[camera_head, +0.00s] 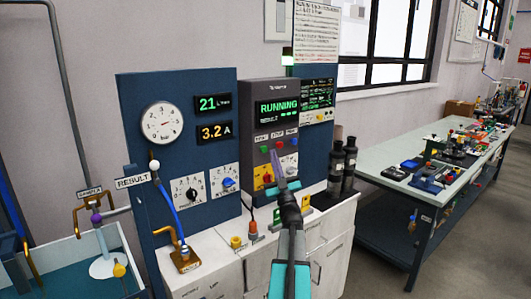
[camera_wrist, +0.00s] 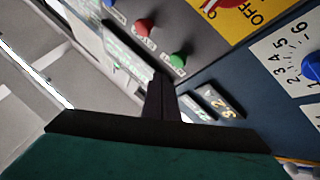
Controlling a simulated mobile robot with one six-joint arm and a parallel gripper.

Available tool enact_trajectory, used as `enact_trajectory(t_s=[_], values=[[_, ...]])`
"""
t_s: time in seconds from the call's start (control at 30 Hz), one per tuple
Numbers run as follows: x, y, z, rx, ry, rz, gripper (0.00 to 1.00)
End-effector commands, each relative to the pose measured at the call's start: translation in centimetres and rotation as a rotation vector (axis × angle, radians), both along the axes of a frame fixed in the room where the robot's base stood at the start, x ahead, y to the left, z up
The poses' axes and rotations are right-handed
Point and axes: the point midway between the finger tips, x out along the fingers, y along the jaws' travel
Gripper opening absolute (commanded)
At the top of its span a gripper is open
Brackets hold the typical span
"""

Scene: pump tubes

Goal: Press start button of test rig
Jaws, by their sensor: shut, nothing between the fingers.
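The test rig has a dark grey control unit (camera_head: 289,92) in its blue panel (camera_head: 140,95), with a green "RUNNING" display (camera_head: 278,107). Below the display is a row of buttons: the green start button (camera_head: 264,150) at left, a red one (camera_head: 279,144) and a blue one. In the wrist view the green button (camera_wrist: 177,61) lies just right of my fingertips, with the red button (camera_wrist: 144,25) farther up-left. My gripper (camera_head: 275,156) is shut and empty, its tips just right of the green button in the head view. I cannot tell the gap in depth.
A yellow plate with a red OFF switch (camera_wrist: 232,4) is near the buttons. Displays read 21 and 3.2 A beside a round gauge (camera_head: 162,123). Dark cylinders (camera_head: 336,165) stand right of the unit. A cluttered workbench (camera_head: 400,160) is at right, a sink (camera_head: 75,255) at left.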

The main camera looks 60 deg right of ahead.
Motion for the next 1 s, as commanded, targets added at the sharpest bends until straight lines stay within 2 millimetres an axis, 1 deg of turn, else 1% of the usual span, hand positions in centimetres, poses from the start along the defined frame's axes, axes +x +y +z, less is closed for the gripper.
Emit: enact_trajectory(t_s=[0.1, 0.3, 1.0], values=[[-0.9, 0.3, -0.1, -0.001, 0.000, -0.002, 0.00], [-1.7, 0.6, 0.0, -0.001, 0.000, -0.001, 0.00], [-1.8, 0.5, 0.0, 0.001, 0.000, -0.002, 0.00]])
